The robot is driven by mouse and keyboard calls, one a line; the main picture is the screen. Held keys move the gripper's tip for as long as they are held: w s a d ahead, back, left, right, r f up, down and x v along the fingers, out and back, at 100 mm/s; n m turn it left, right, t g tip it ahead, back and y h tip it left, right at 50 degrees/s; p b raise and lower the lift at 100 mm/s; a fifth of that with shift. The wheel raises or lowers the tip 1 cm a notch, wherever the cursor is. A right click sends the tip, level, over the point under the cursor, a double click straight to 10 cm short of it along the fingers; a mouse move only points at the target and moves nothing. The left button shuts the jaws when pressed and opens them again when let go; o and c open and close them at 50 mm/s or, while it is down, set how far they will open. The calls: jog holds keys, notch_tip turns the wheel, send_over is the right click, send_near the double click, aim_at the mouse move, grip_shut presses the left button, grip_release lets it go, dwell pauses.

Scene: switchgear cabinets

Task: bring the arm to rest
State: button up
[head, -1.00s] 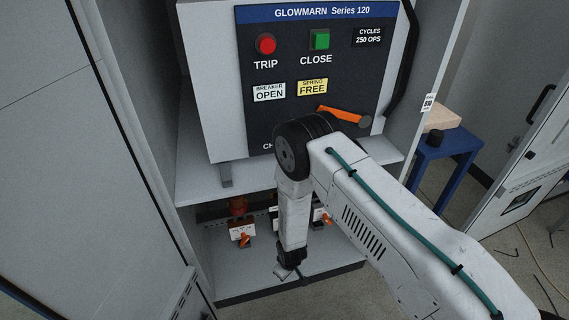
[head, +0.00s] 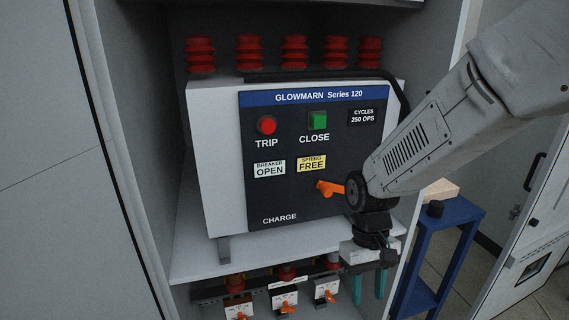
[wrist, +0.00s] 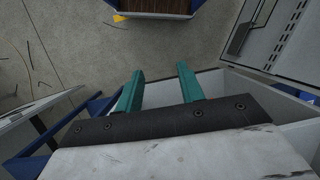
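My gripper (head: 369,287) hangs at the lower right of the breaker in the head view, its teal fingers pointing down. My arm reaches in from the upper right of the head view and bends at a dark joint beside the orange charge handle (head: 329,188). I cannot tell whether it touches the handle. The breaker panel (head: 290,240) shows OPEN and spring FREE.
Red insulators (head: 293,54) stand above the breaker. Several small orange-handled switches (head: 285,303) sit below its shelf (head: 200,262). A blue stand (head: 440,228) with a wooden block and a black knob is to the right. In the wrist view, bare floor (wrist: 90,45) lies beyond the fingers.

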jog(key=s+d+r+m+t, duration=0.1)
jog(key=s+d+r+t, duration=0.1)
jog(key=s+d+r, duration=0.3)
jog(key=s+d+r+m+t, duration=0.2)
jog(key=s+d+r, duration=0.2)
jog(key=s+r, duration=0.5)
notch_tip(320, 180, up, 2)
jog(key=shift+s+d+r+t, duration=0.25)
jog(key=shift+s+d+t, duration=0.15)
